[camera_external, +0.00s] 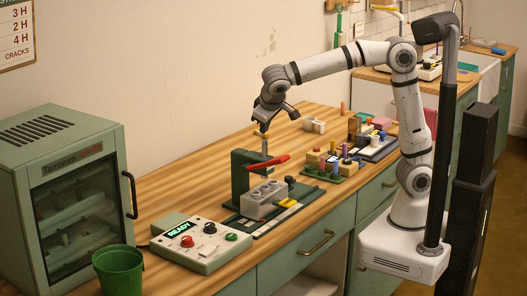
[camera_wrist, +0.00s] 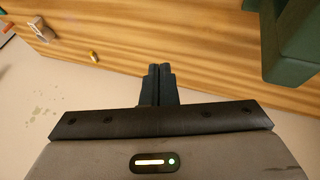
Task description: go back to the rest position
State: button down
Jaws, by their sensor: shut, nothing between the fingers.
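My gripper (camera_external: 263,130) is shut and empty, held in the air above the bench near the top of a green press. In the wrist view its dark fingers (camera_wrist: 158,72) are together, over bare wooden bench and wall. My arm is raised and reaches left from its base at the right. The press (camera_external: 241,172) has a red lever (camera_external: 270,162) and a grey block (camera_external: 263,198) at its foot. From the external view I cannot tell whether my gripper touches the press. In the wrist view a green body (camera_wrist: 296,45) fills the upper right corner, apart from the fingers.
A control box (camera_external: 200,246) reads READY, beside a green bucket (camera_external: 119,271) and a glass-fronted cabinet (camera_external: 50,190). A board with coloured pieces (camera_external: 330,165) stands right of the press. A pale holder (camera_external: 313,125) is farther back. The wall (camera_external: 200,70) is close behind.

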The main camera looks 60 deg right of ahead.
jog(key=s+d+f+g+y+p, duration=0.1)
jog(key=s+d, duration=0.2)
jog(key=d, duration=0.5)
jog(key=s+d+f+g+y+p, duration=0.1)
jog(key=s+d, duration=0.2)
jog(key=d, duration=0.5)
jog(key=s+d+f+y+p, duration=0.1)
jog(key=s+d+f, duration=0.3)
jog(key=s+d, duration=0.4)
jog(key=s+y, duration=0.1)
jog(key=s, duration=0.2)
jog(key=shift+s+m+p, duration=0.15)
jog(key=shift+m+p, duration=0.15)
